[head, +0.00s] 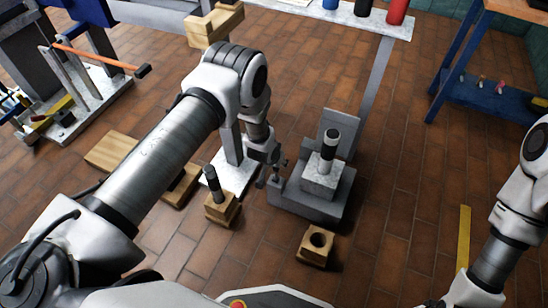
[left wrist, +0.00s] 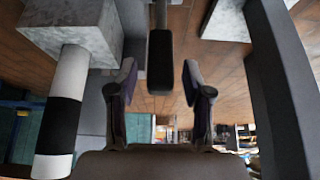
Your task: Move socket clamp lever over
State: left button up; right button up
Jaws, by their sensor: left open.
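A lever with a black grip (left wrist: 160,55) on a grey rod shows in the left wrist view, between and just beyond my fingers. My left gripper (left wrist: 159,72) is open, with one finger on each side of the grip and visible gaps. In the head view my left gripper (head: 268,179) points down at the left side of a grey socket fixture (head: 312,205); there the lever is too small to tell from the fingers. A white post with a black band (head: 327,150) stands upright in the fixture's block and also shows in the left wrist view (left wrist: 60,115). My right gripper is out of view.
A wooden block with a dark peg (head: 220,208) stands left of the fixture, and a wooden block with a hole (head: 317,243) in front. A white table (head: 300,7) with bottles is behind. A bench with an orange bar (head: 95,57) is far left. Floor right is largely clear.

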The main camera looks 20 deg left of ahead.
pick_arm(q)
jog(key=v, duration=1)
jog(key=shift+s, duration=0.1)
